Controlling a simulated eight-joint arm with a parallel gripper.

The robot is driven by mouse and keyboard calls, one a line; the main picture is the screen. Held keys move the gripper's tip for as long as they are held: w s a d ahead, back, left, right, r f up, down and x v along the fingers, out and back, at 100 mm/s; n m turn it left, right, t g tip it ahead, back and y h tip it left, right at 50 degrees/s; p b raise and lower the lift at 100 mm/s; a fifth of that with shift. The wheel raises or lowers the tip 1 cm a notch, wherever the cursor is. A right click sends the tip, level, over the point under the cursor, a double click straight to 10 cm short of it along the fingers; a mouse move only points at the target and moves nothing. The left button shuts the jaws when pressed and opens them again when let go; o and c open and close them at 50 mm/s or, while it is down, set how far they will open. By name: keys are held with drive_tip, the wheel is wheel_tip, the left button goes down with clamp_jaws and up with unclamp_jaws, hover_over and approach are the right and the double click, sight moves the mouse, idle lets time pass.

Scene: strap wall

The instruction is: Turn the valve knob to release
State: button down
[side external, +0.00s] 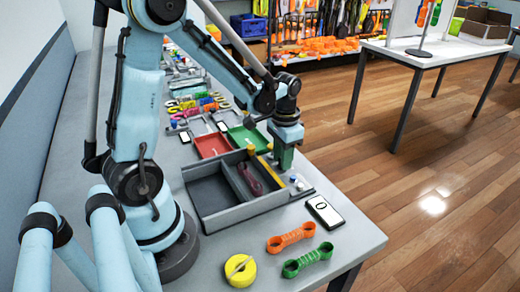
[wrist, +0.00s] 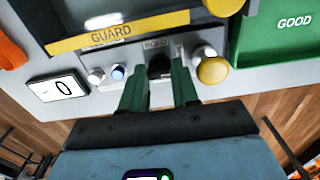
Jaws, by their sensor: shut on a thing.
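The valve knob (wrist: 160,66) is a dark knob under a label reading HOLD in the wrist view. The green fingers of my gripper (wrist: 159,88) stand on either side of it, shut on it. In the side external view my gripper (side external: 284,158) points down at the right edge of the grey fixture (side external: 205,190). The knob is hidden there behind the fingers.
A yellow knob (wrist: 213,71), a white knob (wrist: 97,75) and a blue-white knob (wrist: 118,72) flank the fingers. A yellow GUARD bar (wrist: 110,33) lies beyond. A display (side external: 324,211) reads 0. Orange (side external: 291,237) and green (side external: 308,260) straps and a yellow roll (side external: 240,270) lie in front.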

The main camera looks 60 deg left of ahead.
drive_tip(key=c, duration=0.8)
unclamp_jaws()
drive_tip(key=shift+c, duration=0.2)
wheel_tip(320, 180, up, 12)
drive_tip(key=s+d+t, duration=0.5)
drive_tip(key=d+t, duration=0.2)
drive_tip(key=d, duration=0.2)
drive_tip(key=shift+s+d+f, duration=0.2)
drive_tip(key=shift+d+f, duration=0.05)
drive_tip(key=shift+f, duration=0.15)
